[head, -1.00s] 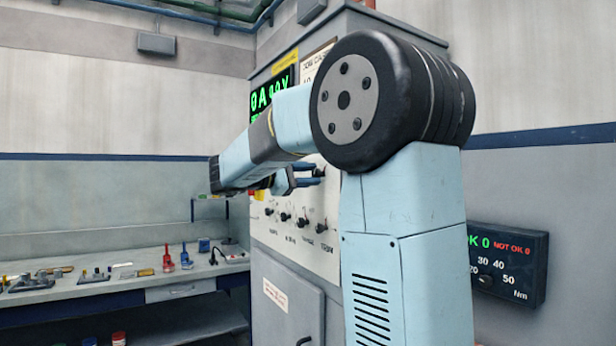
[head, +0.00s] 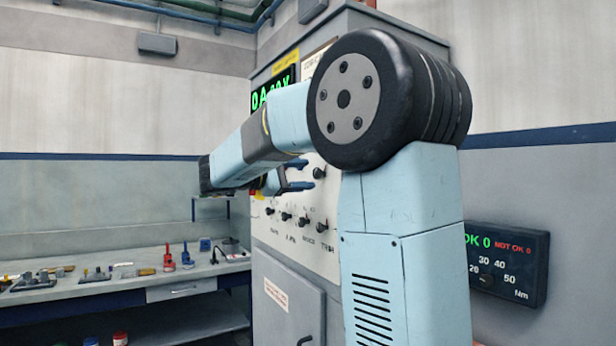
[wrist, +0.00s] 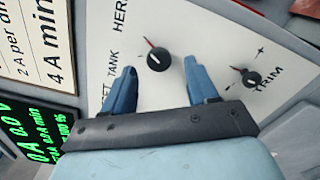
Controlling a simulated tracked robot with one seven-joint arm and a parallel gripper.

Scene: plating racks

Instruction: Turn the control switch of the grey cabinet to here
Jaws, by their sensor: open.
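The grey cabinet (head: 285,318) stands in the middle of the head view, with a cream control panel on its face. The control switch, a round black knob (wrist: 158,59) with a red pointer, is in the wrist view; it also shows in the head view (head: 319,172). Its pointer leans to the upper left, toward the label HERE (wrist: 121,14). A label ending in TANK lies lower left, partly hidden by a finger. My gripper (wrist: 160,78) is open, its blue fingertips to either side and just short of the knob. In the head view my gripper (head: 305,175) points at the panel.
A smaller TRIM knob (wrist: 251,78) sits right of my right finger. More small knobs (head: 286,216) line the panel below. A green display (head: 264,97) is at the upper left of the cabinet. A workbench (head: 120,280) with tools stands left; a torque display (head: 507,263) hangs right.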

